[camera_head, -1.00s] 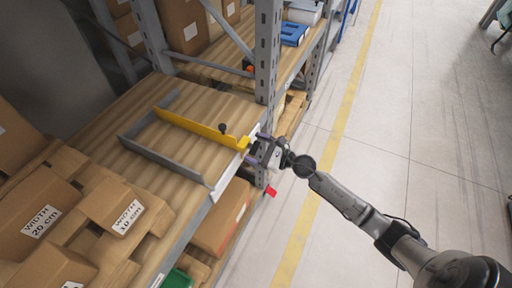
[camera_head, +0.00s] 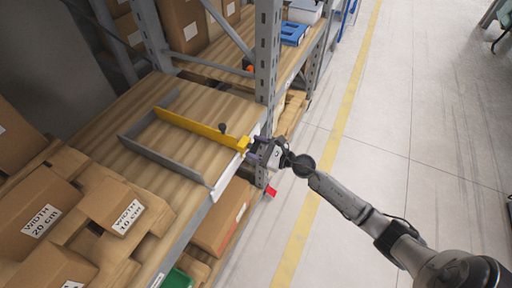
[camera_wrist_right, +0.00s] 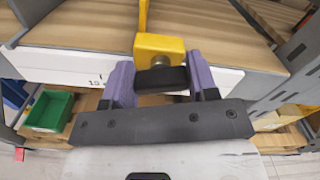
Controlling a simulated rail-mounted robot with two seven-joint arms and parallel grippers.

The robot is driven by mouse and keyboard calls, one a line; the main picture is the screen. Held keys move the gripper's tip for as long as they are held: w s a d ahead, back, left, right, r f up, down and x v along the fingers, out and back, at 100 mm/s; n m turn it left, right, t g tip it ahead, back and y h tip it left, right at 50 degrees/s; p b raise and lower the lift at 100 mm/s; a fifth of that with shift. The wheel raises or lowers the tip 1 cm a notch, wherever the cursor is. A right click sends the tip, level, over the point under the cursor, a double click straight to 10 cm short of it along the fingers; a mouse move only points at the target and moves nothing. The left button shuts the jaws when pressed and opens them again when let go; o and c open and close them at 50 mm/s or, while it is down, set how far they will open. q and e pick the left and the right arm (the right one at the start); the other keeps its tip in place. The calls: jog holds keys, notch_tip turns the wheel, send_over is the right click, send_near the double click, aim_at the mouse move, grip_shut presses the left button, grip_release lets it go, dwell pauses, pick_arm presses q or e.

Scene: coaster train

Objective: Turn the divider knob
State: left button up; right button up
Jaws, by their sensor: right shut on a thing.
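The yellow divider (camera_head: 195,126) runs across the wooden shelf (camera_head: 165,147), and its yellow end block (camera_head: 243,142) sits at the shelf's front edge. In the right wrist view the yellow block (camera_wrist_right: 160,46) has a dark knob (camera_wrist_right: 160,79) below it on a short metal shaft. My right gripper (camera_head: 256,149) is at the divider's front end. In the right wrist view its purple fingers (camera_wrist_right: 160,84) stand on either side of the dark knob and are shut on it. A small black knob (camera_head: 222,128) stands on the divider's top. My left gripper is not in view.
A grey divider (camera_head: 165,161) lies to the left on the shelf. Cardboard boxes (camera_head: 45,213) with width labels stand at the lower left. A rack upright (camera_head: 267,60) rises just behind the right gripper. The floor (camera_head: 400,120) to the right is clear.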

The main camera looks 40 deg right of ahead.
jog(key=shift+r+m+p, duration=0.15)
jog(key=shift+m+p, duration=0.45)
jog(key=shift+m, duration=0.4)
jog(key=m+p, duration=0.1)
jog(key=m, duration=0.2)
jog(key=shift+d+m+p, duration=0.1)
jog(key=shift+m+p, duration=0.2)
jog(key=shift+p, duration=0.1)
jog(key=m+p, duration=0.2)
jog(key=m, duration=0.2)
jog(key=shift+d+m, duration=0.1)
jog(key=shift+m, duration=0.2)
jog(key=m+p, duration=0.3)
jog(key=m, duration=0.2)
jog(key=shift+w, duration=0.1)
jog(key=m+p, duration=0.1)
jog(key=m, duration=0.1)
jog(key=m+p, duration=0.1)
jog(key=m, duration=0.1)
jog(key=shift+d+f+m, duration=0.1)
jog(key=shift+f+m, duration=0.1)
jog(key=shift+m, duration=0.1)
jog(key=shift+m+p, duration=0.3)
jog(key=shift+f, duration=0.1)
jog(key=shift+m, duration=0.3)
